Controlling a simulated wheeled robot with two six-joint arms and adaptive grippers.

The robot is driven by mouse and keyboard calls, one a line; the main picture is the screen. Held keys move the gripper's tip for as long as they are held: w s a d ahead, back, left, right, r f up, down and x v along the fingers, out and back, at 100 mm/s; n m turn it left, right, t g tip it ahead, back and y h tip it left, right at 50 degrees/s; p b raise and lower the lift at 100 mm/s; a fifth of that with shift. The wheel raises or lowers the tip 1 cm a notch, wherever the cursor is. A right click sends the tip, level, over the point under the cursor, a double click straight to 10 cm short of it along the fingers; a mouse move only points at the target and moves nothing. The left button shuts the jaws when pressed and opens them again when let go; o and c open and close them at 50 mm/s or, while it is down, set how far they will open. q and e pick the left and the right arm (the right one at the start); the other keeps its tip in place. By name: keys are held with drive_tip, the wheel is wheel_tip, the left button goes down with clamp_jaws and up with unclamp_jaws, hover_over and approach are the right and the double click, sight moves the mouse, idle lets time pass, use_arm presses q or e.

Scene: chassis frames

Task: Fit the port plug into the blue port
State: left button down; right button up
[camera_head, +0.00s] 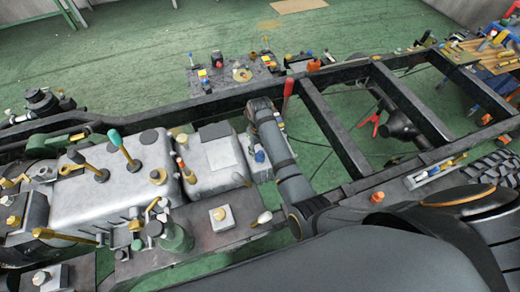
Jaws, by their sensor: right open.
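My right arm comes in from the bottom right, and its dark links end over the grey block beside the engine. My right gripper (255,142) is at the end of that arm, pointing down and small in the picture. It is open, and I see nothing held in it. A small blue fitting (259,156) stands on the light grey block just below it. I cannot tell whether this is the blue port, or whether the gripper touches it. I cannot single out the port plug among the small coloured parts. My left gripper is not in view.
A black chassis frame (335,133) with crossbars runs across the view. A silver engine block (105,190) with upright knobs and levers fills the left. A red-handled part (288,88) stands close to my arm. A dark plate (225,88) with small fittings lies behind. Green floor shows between.

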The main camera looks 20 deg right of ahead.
sight(260, 152)
wheel_tip(260, 152, up, 12)
drive_tip(key=p, duration=0.9)
drive_tip(key=shift+f, duration=0.25)
drive_tip(key=shift+s, duration=0.1)
